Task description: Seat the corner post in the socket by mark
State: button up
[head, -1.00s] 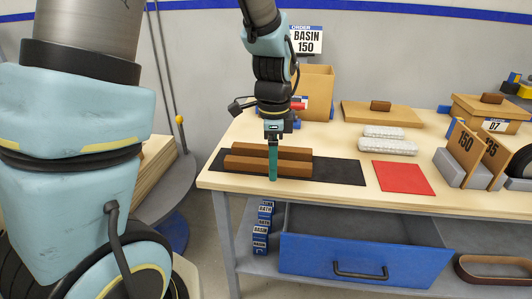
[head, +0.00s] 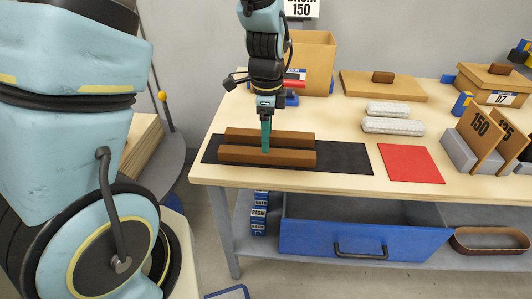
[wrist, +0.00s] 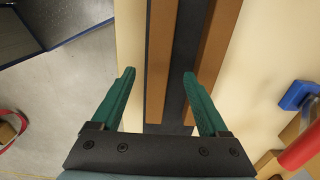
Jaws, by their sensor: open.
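No piece in view is clearly a corner post, and I cannot make out a socket or its mark. Two long brown bars lie parallel on a black mat (head: 345,168): a front bar (head: 240,154) and a back bar (head: 295,136). My gripper (head: 266,150) points down at the front bar, with green fingers. In the wrist view, my gripper (wrist: 158,74) is open, its fingertips on either side of the front bar (wrist: 160,60). Nothing is held. The back bar (wrist: 214,50) lies just beyond the right finger. Whether the fingers touch a bar, I cannot tell.
A red mat (head: 411,163) lies right of the black mat. White ribbed blocks (head: 393,126), an open cardboard box (head: 313,62), a lidded box (head: 493,84) and grey blocks with numbered boards (head: 480,130) stand around. Below, a blue drawer (head: 360,238) is pulled open.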

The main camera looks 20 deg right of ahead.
aim_at(267, 156)
jog(key=shift+s+f+p, duration=0.1)
jog(key=shift+f+p, duration=0.75)
jog(key=shift+f, duration=2.15)
jog(key=shift+c, duration=0.3)
grip_shut()
